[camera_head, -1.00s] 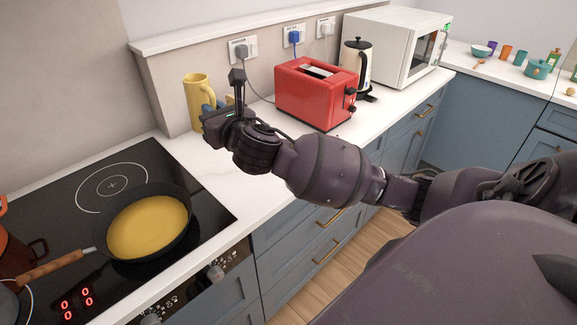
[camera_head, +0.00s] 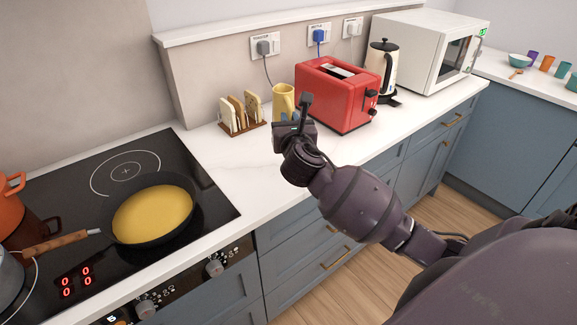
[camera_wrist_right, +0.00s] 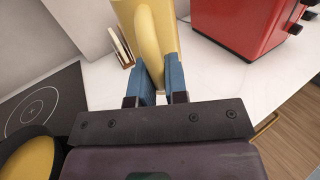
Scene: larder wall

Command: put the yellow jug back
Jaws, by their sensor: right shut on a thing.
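The yellow jug (camera_head: 284,101) is upright at the counter between the toast rack and the red toaster, partly hidden behind my right gripper. My right gripper (camera_head: 296,122) is shut on its handle. In the right wrist view the blue fingers (camera_wrist_right: 161,78) sit on both sides of the handle of the yellow jug (camera_wrist_right: 150,30). I cannot tell whether the jug's base touches the counter. My left gripper is not in view.
The red toaster (camera_head: 338,92) stands close to the jug's right. A toast rack (camera_head: 243,126) with toast stands to its left. The hob holds a frying pan (camera_head: 196,190) of yellow food. White counter (camera_head: 205,150) is clear in front of the rack. A kettle (camera_head: 383,68) stands beyond the toaster.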

